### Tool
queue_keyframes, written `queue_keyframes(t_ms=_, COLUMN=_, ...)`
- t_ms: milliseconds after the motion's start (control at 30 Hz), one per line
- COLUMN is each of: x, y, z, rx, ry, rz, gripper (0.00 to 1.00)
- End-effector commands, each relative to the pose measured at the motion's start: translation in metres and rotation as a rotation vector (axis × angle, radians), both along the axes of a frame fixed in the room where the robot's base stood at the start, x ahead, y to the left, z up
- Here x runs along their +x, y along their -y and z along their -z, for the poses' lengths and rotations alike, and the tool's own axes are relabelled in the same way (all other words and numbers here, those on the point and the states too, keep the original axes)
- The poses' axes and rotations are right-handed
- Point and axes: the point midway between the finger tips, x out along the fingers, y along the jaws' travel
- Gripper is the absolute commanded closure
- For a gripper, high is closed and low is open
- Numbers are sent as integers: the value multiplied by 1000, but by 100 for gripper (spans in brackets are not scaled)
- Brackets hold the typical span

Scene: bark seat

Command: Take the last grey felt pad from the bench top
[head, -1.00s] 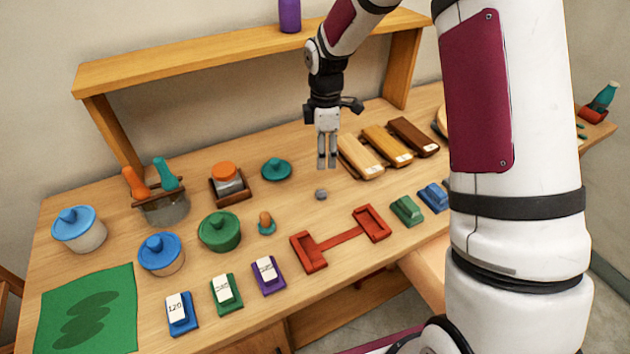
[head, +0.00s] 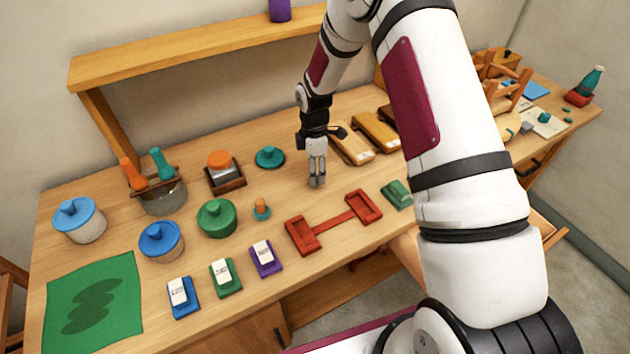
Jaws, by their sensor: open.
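My gripper (head: 316,182) points straight down, with its fingertips low at the bench top (head: 290,195), left of the wooden blocks. It is open, with only a narrow gap showing between the fingers. The small grey felt pad cannot be told apart from the fingertips, which cover the spot where it lay. Whether the fingers touch it cannot be seen.
A red bracket (head: 335,225) lies in front of my gripper, and wooden blocks (head: 352,145) stand close behind and right. A teal lid (head: 269,157) and a small orange-topped peg (head: 261,209) are to the left. A shelf (head: 200,50) spans the back.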

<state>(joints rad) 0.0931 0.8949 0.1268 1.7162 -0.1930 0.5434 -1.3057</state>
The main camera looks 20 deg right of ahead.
Motion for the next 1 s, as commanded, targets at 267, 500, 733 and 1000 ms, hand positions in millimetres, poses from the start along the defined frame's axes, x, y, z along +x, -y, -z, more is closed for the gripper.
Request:
queue_keyframes(t_ms=267, x=-1, y=-1, z=28, rx=0, ry=0, rz=0, gripper=49)
queue_keyframes(t_ms=500, x=0, y=-1, z=29, rx=0, ry=1, rz=0, gripper=49)
queue_keyframes(t_ms=733, x=0, y=-1, z=29, rx=1, ry=1, rz=0, gripper=82)
queue_keyframes(t_ms=1000, x=0, y=-1, z=29, rx=1, ry=1, rz=0, gripper=82)
